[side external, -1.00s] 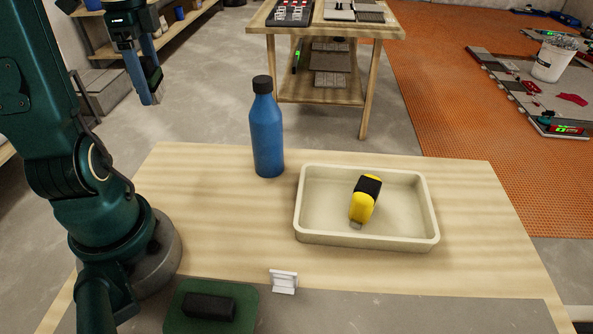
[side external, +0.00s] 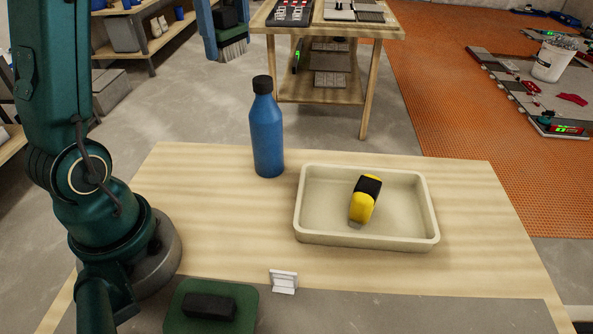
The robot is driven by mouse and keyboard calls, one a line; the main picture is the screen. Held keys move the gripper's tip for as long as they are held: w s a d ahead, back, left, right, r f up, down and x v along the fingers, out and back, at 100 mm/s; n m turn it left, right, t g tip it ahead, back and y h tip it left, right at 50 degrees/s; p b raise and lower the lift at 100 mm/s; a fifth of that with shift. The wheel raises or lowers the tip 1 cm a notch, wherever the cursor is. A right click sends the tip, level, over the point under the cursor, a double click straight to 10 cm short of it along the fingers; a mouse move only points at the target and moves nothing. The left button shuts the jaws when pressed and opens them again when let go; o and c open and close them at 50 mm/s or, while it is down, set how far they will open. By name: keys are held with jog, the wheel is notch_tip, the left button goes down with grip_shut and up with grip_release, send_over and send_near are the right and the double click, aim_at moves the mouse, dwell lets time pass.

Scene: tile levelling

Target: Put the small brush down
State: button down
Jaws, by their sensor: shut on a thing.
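My gripper (side external: 226,30) is at the top edge of the side view, left of the far wooden bench and high above the floor. Its blue fingers are shut on the small brush (side external: 233,50), which has a dark body and pale grey bristles pointing down. The upper part of the gripper is cut off by the frame.
A wooden table (side external: 475,215) carries a blue bottle (side external: 267,135), a cream tray (side external: 302,215) with a yellow and black tool (side external: 364,200), a small white holder (side external: 284,281) and a dark block (side external: 209,307) on a green pad (side external: 247,300). The table's right side is clear.

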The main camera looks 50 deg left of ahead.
jog(key=w+d+m, duration=0.3)
jog(key=d+m, duration=0.4)
jog(key=d, duration=0.8)
jog(key=m, duration=0.5)
send_over(369, 331)
notch_tip(369, 331, down, 19)
jog(key=shift+r, duration=0.1)
jog(key=shift+f, duration=2.05)
jog(key=shift+f, duration=0.15)
grip_release()
